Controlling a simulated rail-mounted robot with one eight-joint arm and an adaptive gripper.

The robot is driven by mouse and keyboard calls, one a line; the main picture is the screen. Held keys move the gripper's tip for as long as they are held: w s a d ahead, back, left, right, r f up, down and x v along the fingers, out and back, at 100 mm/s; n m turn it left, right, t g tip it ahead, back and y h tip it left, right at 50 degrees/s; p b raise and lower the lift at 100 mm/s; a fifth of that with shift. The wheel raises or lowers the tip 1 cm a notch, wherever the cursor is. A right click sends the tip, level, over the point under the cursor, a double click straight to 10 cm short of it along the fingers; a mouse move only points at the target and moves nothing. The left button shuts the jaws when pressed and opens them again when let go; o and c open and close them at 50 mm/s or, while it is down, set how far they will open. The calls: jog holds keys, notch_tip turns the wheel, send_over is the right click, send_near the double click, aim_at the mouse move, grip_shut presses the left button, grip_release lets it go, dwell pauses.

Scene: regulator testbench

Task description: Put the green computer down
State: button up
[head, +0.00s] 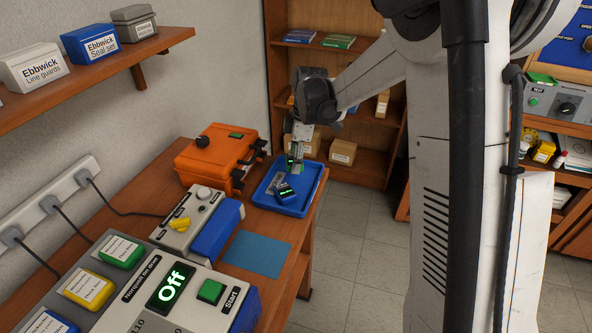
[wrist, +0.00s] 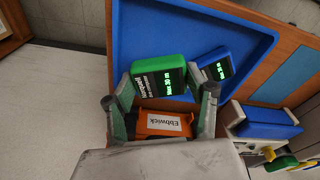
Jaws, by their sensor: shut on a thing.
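The green computer (wrist: 158,78), a small box with a dark face and a lit green readout, is between the two fingers of my gripper (wrist: 162,88) in the wrist view. My gripper is shut on it. In the head view the green computer (head: 293,161) hangs under my gripper (head: 297,147) over the far part of the blue tray (head: 312,190). I cannot tell whether it touches the tray. A blue computer (head: 285,193) with a lit readout lies in the tray; it also shows beside the green one in the wrist view (wrist: 221,68).
An orange case (head: 213,160) stands left of the tray on the wooden bench. A blue mat (head: 257,253) and a grey device with a yellow knob (head: 181,224) lie nearer. A wooden shelf unit (head: 362,161) stands behind. Part of the tray floor is bare.

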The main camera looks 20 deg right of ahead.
aim_at(296, 177)
jog(key=shift+d+f, duration=0.1)
jog(key=shift+f, duration=1.95)
jog(key=shift+f+b, duration=0.15)
jog(key=shift+b, duration=0.15)
jog(key=o, duration=0.9)
jog(key=shift+o, duration=0.2)
